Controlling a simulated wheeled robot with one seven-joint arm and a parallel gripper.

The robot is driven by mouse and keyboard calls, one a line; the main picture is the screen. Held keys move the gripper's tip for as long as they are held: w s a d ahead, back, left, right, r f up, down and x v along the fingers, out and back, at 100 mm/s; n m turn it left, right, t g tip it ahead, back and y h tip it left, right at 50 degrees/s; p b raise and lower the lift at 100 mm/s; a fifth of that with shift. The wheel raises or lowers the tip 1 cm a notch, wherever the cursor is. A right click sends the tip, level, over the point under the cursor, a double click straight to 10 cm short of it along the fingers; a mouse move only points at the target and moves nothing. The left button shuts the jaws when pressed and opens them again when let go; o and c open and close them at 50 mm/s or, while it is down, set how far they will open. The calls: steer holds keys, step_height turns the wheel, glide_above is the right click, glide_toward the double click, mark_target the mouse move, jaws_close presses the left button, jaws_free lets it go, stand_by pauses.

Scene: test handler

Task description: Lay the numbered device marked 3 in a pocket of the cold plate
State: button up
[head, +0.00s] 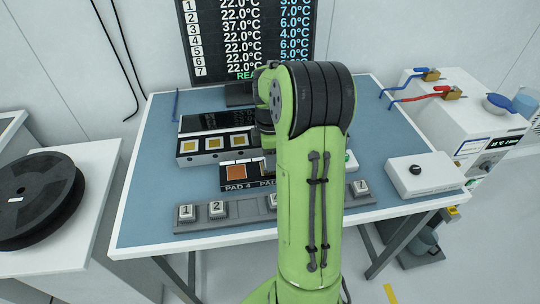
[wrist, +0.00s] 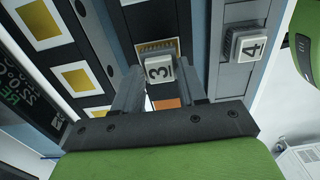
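The device marked 3 (wrist: 159,70) is a small white-topped block. In the wrist view it sits between the two fingertips of my gripper (wrist: 160,76), which appear closed on its sides. It is over the dark pad strip (wrist: 127,25), in front of a socket with a row of contacts (wrist: 157,46). I cannot tell whether it touches the strip. A block with gold square pockets (wrist: 58,57) lies to the left; it also shows in the head view (head: 182,161). No label shows which block is the cold plate. In the head view my arm hides gripper and device.
A grey rail (head: 240,216) at the table's front holds devices 1 (head: 186,212), 2 (head: 217,209) and 7 (head: 361,187). Device 4 (wrist: 246,46) shows in the wrist view. A screen (head: 245,40) stands behind. A white button box (head: 424,174) is at right. The table's left side is clear.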

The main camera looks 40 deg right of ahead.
steer(key=shift+o, duration=1.2)
steer(key=shift+r, duration=0.1)
step_height(320, 180, up, 12)
steer(key=p, duration=0.4)
steer(key=s+a+r+m+t+h, duration=0.1)
steer(key=s+a+r+m, duration=0.2)
steer(key=a, duration=0.4)
steer(key=s+a+r+m+t, duration=0.1)
steer(key=s+a+r+m, duration=0.15)
steer(key=a, duration=0.45)
steer(key=s+a+f+m+t+y, duration=0.1)
steer(key=s+a+m+t, duration=0.2)
steer(key=s+a, duration=0.6)
steer(key=s+m, duration=0.1)
steer(key=m, duration=0.1)
steer(key=shift+m+t, duration=0.3)
steer(key=shift+m, duration=0.05)
